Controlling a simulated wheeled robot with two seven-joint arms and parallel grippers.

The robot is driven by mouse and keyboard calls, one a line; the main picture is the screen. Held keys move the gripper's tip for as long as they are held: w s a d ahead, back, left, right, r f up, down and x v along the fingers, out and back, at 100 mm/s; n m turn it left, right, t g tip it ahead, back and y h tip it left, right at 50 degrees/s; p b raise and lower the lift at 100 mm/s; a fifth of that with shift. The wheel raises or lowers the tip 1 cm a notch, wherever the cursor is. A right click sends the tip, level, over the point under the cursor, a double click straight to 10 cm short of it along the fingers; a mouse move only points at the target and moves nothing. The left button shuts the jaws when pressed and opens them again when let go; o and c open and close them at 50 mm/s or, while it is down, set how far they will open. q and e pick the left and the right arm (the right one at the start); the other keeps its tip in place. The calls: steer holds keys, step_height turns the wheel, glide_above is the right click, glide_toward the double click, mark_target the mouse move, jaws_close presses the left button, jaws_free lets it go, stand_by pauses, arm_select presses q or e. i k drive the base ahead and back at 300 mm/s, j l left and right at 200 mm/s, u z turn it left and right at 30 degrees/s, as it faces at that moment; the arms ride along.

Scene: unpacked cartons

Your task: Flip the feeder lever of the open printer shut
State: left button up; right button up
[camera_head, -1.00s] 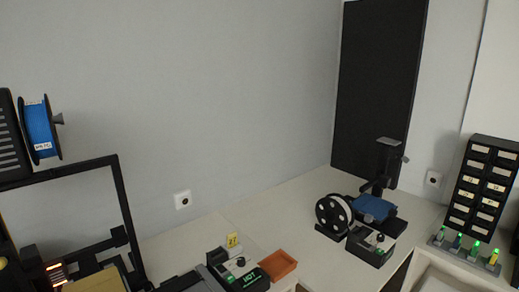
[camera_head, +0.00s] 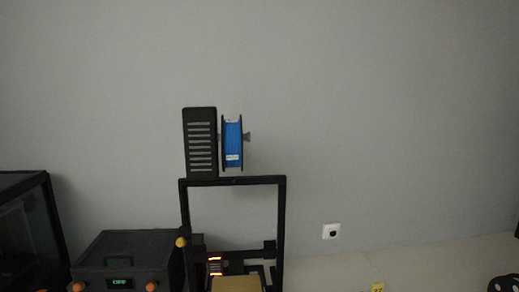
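The open-frame printer (camera_head: 235,181) stands at the lower middle of the head view, its black frame upright. A blue filament spool (camera_head: 233,143) hangs on a black slotted holder (camera_head: 200,143) above the frame. A lit reddish part (camera_head: 215,265) shows at the frame's left side. A small yellow knob (camera_head: 181,242) sits by the left upright; I cannot tell whether it belongs to the feeder lever. A tan plate (camera_head: 236,284) shows at the bottom edge, cut off. Neither of my grippers is in view.
A dark box with a green display and orange knobs (camera_head: 125,250) stands left of the printer. A dark glass-sided enclosure (camera_head: 25,225) is at the far left. A wall socket (camera_head: 331,231) is on the right. The white surface (camera_head: 430,262) there looks mostly clear.

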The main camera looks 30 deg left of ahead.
mark_target(181, 242)
steer(key=u, duration=1.8)
